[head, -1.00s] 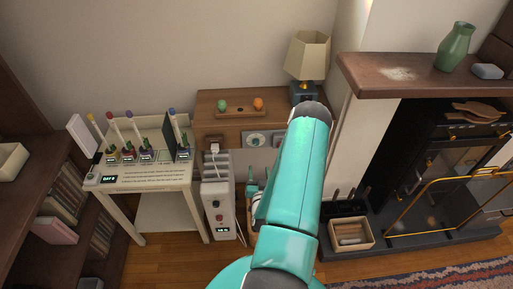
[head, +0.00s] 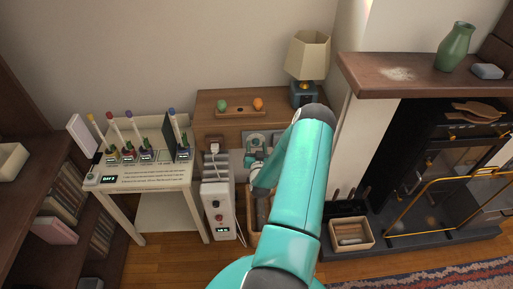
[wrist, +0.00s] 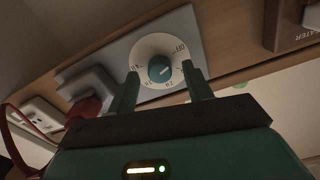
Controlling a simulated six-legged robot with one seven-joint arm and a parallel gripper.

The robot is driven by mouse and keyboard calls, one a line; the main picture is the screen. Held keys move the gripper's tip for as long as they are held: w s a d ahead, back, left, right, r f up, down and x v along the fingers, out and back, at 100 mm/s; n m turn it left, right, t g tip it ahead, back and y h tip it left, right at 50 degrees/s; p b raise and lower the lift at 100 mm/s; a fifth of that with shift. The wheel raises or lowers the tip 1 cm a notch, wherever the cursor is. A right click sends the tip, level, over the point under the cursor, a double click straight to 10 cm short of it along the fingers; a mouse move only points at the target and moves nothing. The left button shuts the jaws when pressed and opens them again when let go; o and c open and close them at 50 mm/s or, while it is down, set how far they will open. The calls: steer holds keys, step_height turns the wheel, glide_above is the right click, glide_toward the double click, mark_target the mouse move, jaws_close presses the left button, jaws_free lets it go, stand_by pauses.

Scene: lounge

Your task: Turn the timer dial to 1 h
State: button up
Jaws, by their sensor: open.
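The timer dial is a teal knob (wrist: 160,68) on a round white face (wrist: 143,50) with printed markings, set in a grey plate (wrist: 112,50) on a wooden board. OFF is readable at the upper right of the face; the other markings are small and tilted. I cannot clearly tell where the knob points. My gripper (wrist: 164,88) is open, with one finger at the lower left of the knob and one at the lower right. The knob sits between and beyond the fingertips, and I see no contact. In the head view my gripper (head: 256,157) covers part of the timer.
A red-corded plug (wrist: 88,105) sits left of the timer. A second wooden block labelled HEATER (wrist: 299,27) is at the upper right. A white heater (head: 218,208) stands left of my arm, beside a display table (head: 150,178). The fireplace (head: 440,165) is right.

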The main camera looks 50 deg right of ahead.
steer(key=c, duration=1)
steer(key=shift+o, duration=0.2)
steer(key=shift+m, duration=0.3)
steer(key=m, duration=1)
steer(key=o, duration=1)
steer(key=shift+c, duration=0.2)
